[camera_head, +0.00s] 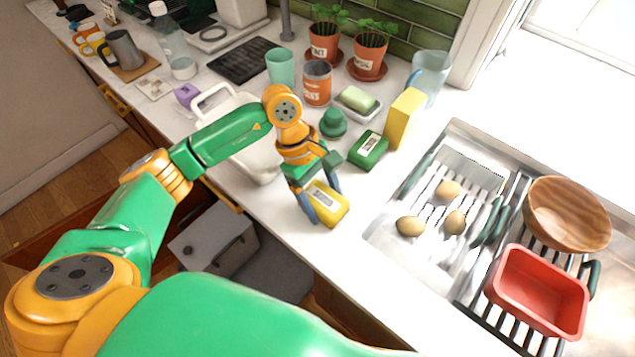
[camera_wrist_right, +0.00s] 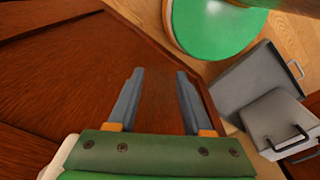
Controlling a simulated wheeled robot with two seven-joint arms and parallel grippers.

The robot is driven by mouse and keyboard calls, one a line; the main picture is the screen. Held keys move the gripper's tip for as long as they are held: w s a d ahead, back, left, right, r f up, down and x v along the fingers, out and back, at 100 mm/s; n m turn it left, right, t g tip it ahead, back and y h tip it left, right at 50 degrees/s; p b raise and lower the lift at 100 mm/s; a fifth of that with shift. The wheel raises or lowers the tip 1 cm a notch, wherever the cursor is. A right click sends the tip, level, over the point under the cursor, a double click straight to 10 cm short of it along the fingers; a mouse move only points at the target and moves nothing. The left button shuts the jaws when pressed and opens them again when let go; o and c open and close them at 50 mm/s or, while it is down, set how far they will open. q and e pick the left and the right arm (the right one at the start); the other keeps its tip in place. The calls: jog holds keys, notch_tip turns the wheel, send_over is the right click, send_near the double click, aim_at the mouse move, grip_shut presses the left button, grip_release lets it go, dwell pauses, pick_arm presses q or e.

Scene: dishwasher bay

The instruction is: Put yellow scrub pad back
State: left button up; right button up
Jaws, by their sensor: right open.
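The yellow scrub pad (camera_head: 332,207) with a pale label is at the counter's front edge, left of the sink. My left gripper (camera_head: 324,204) is over it from above, with one dark finger on either side of it. I cannot tell whether the fingers press on the pad or whether the pad touches the counter. A green scrub pad (camera_head: 368,151) lies behind it on the counter. My right gripper (camera_wrist_right: 155,90) is open and empty in the right wrist view, with brown cabinet wood beyond it.
A yellow box-shaped block (camera_head: 404,119), a soap dish (camera_head: 358,103) and a green knobbed item (camera_head: 333,123) stand behind. A white tub (camera_head: 265,160) is left of the gripper.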

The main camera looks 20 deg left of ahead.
pick_arm(q)
jog(key=shift+s+r+p, duration=0.1)
jog(key=shift+r+p, duration=0.2)
jog(key=shift+p, duration=0.25)
jog(key=shift+w+a+r+b, duration=0.35)
jog(key=shift+r+b, duration=0.05)
jog(key=shift+b, duration=0.55)
jog(key=b+v, duration=0.2)
jog(key=v, duration=0.8)
jog(key=shift+s+d, duration=0.1)
jog(key=shift+s, duration=0.05)
jog(key=shift+r, duration=0.4)
